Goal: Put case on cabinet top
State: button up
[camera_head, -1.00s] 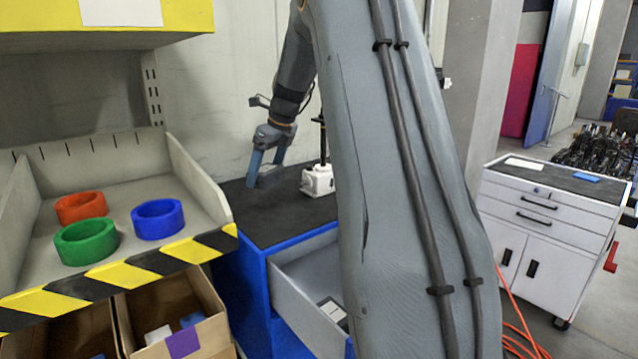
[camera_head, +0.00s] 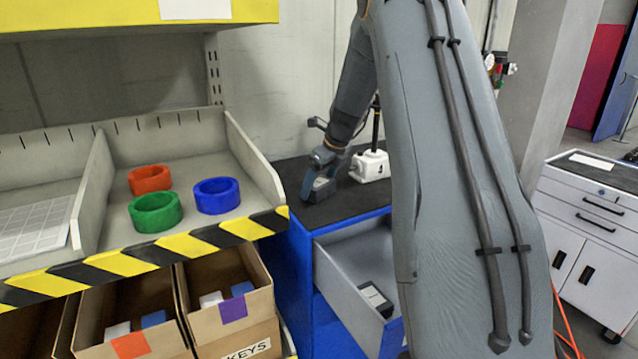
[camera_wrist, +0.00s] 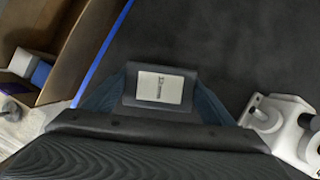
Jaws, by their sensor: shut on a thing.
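The case (camera_wrist: 160,87) is a small dark box with a white label. My gripper (camera_head: 318,187) is shut on it, with one blue-grey finger on each side in the wrist view. In the head view the case (camera_head: 320,184) is at the black cabinet top (camera_head: 350,204), low over its left part. I cannot tell whether its underside touches the surface. The blue cabinet's drawer (camera_head: 345,275) stands open below, with another dark, white-labelled box (camera_head: 375,299) inside.
A white screw jack (camera_head: 370,166) stands on the cabinet top just right of my gripper. A shelf with red, green and blue rings (camera_head: 154,212) and cardboard boxes (camera_head: 228,305) are at left. A white tool cabinet (camera_head: 590,225) is at right. The top's front is clear.

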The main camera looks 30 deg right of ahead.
jog(key=o, duration=1.3)
jog(key=shift+f, duration=0.1)
jog(key=b+v, duration=0.4)
jog(key=v, duration=0.8)
jog(key=shift+w, duration=0.1)
